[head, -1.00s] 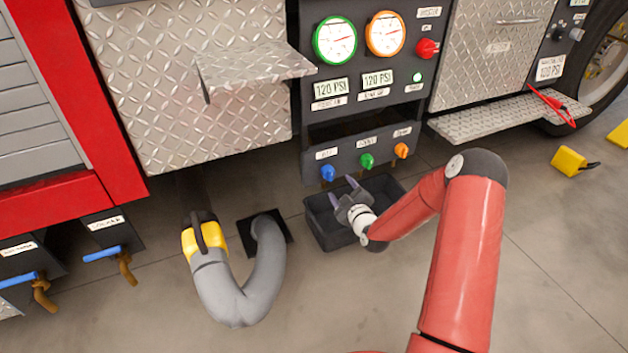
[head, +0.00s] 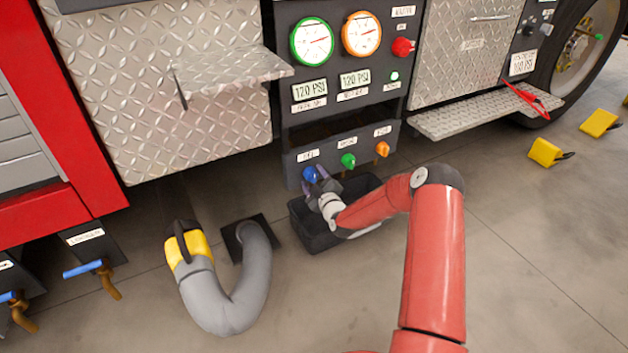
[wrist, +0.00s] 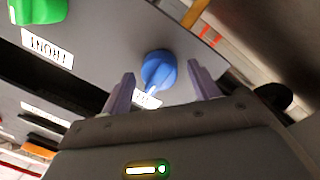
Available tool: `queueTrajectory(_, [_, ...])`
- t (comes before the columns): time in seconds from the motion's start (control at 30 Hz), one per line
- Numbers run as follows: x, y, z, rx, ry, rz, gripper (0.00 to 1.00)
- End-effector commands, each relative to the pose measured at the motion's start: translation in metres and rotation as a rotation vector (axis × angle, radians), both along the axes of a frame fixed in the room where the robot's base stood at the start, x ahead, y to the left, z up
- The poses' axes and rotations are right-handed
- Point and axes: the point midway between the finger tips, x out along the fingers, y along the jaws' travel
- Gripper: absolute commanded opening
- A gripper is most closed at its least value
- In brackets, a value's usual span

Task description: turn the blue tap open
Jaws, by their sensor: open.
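The blue tap (head: 310,174) is a round knob at the left end of a row of three on the dark lower panel. The wrist view also shows the blue tap (wrist: 158,70), with a white pointer mark towards its label. My gripper (head: 315,181) is open in front of it. In the wrist view my gripper's purple fingers (wrist: 160,77) stand on either side of the knob, with a gap at each side. I cannot tell how deep the fingers reach around it or whether they touch.
A green knob (head: 348,160) and an orange knob (head: 382,149) sit to the right on the panel. A black bin (head: 296,208) stands on the floor below. A grey hose (head: 225,307) lies to the left, and a metal step (head: 455,124) juts out at right.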

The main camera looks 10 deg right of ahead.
Motion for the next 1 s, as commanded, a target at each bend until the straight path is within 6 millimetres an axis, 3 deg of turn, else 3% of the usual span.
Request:
queueTrajectory(0.07, [-0.0001, 0.0, 0.0001, 0.0, 0.0, 0.0, 0.61])
queueTrajectory(0.4, [-0.0004, 0.0, 0.0, 0.0, 0.0, 0.0, 0.18])
queueTrajectory(0.73, [-0.0006, 0.0002, -0.0017, 0.043, 0.015, 0.001, 0.17])
queueTrajectory(1.0, [-0.0005, 0.0001, -0.0026, 0.205, 0.066, 0.001, 0.17])
